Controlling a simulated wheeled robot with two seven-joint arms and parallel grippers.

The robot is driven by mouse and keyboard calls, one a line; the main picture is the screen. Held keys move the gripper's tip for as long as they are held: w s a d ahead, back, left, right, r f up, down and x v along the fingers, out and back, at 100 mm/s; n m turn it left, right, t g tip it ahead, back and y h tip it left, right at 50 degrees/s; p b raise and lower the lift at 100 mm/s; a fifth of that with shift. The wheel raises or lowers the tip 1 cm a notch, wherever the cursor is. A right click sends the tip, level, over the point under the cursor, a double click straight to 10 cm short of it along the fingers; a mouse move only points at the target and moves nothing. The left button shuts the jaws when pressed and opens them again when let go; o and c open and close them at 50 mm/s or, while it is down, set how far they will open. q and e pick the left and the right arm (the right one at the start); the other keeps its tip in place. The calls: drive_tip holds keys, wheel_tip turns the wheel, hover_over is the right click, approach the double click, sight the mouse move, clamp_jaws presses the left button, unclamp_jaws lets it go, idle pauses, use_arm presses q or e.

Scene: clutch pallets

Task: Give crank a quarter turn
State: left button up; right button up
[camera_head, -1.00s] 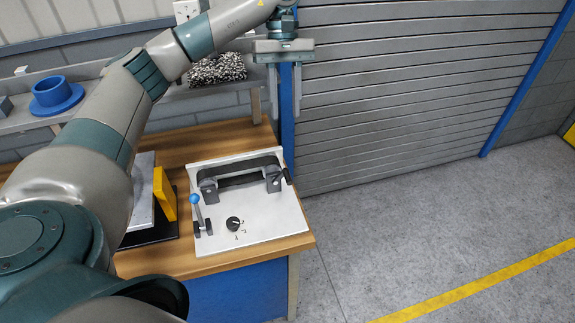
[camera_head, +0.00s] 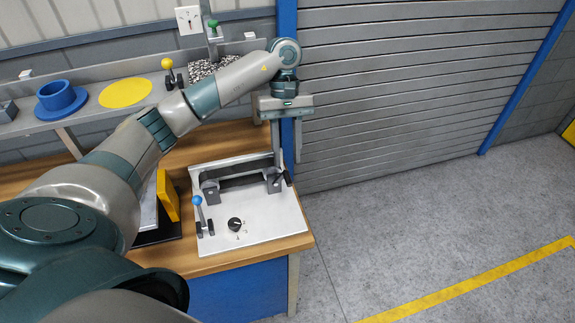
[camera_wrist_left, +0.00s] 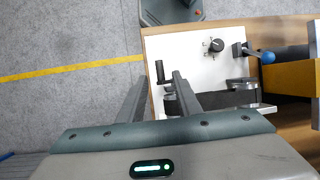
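The crank (camera_head: 286,178) is a small dark handle at the right edge of a white panel (camera_head: 262,223) on the wooden bench. In the left wrist view the crank (camera_wrist_left: 160,73) shows between the two finger ends, with gaps on both sides. My left gripper (camera_head: 288,163) is open and points down just above the crank. Its fingers (camera_wrist_left: 160,79) look empty, and I cannot tell how far they are above the crank. My right gripper is not in view.
The panel also carries a dark bar on brackets (camera_head: 238,182), a blue-knobbed lever (camera_head: 198,202) and a black rotary knob (camera_head: 235,224). A yellow block (camera_head: 168,196) stands to its left. A blue post and grey shutter (camera_head: 400,90) lie behind; floor is clear at right.

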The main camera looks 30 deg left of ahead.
sight(288, 177)
use_arm(q)
drive_tip(key=p+x, duration=0.1)
drive_tip(key=x, duration=0.2)
drive_tip(key=shift+s, duration=0.1)
drive_tip(key=shift+s+d+f+p, duration=0.1)
drive_tip(key=shift+f+p, duration=0.1)
drive_tip(key=shift+f, duration=0.15)
drive_tip(key=shift+s+d+f+p, duration=0.1)
drive_tip(key=shift+f+p, duration=0.05)
drive_tip(key=shift+f, duration=0.15)
clamp_jaws()
